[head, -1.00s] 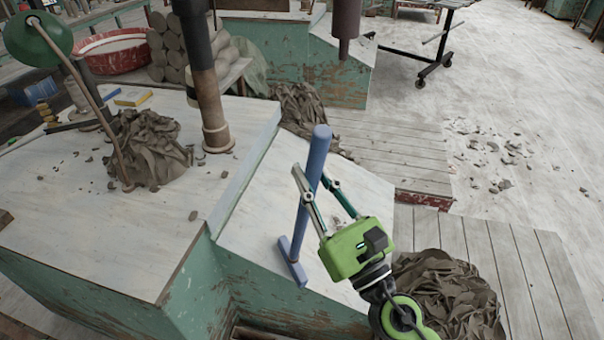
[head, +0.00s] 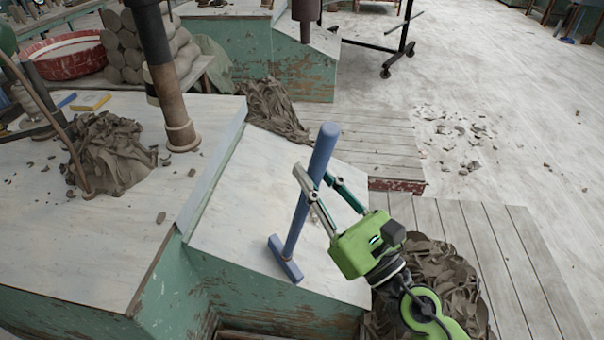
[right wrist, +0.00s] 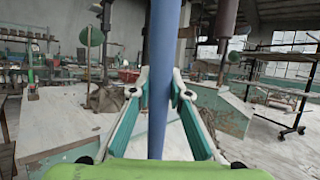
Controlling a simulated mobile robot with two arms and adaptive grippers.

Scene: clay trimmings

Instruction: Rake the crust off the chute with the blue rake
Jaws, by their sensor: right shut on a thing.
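The blue rake (head: 308,187) stands nearly upright in the head view, its handle top leaning slightly right and its cross-bar head (head: 285,259) low at the chute's near end. I cannot tell whether the head touches the surface. My right gripper (head: 316,187) is shut on the rake's handle. In the right wrist view the handle (right wrist: 162,70) runs between the two fingers (right wrist: 158,92). The chute (head: 235,215) is a pale sloping board on a green base. No crust shows clearly on its visible part. My left gripper is not in view.
A clay heap (head: 110,150) and a brown post (head: 175,105) stand on the table (head: 100,230) at the left. Another clay heap (head: 440,270) lies on the floor boards behind my right arm. A red tub (head: 62,55) stands at the back left.

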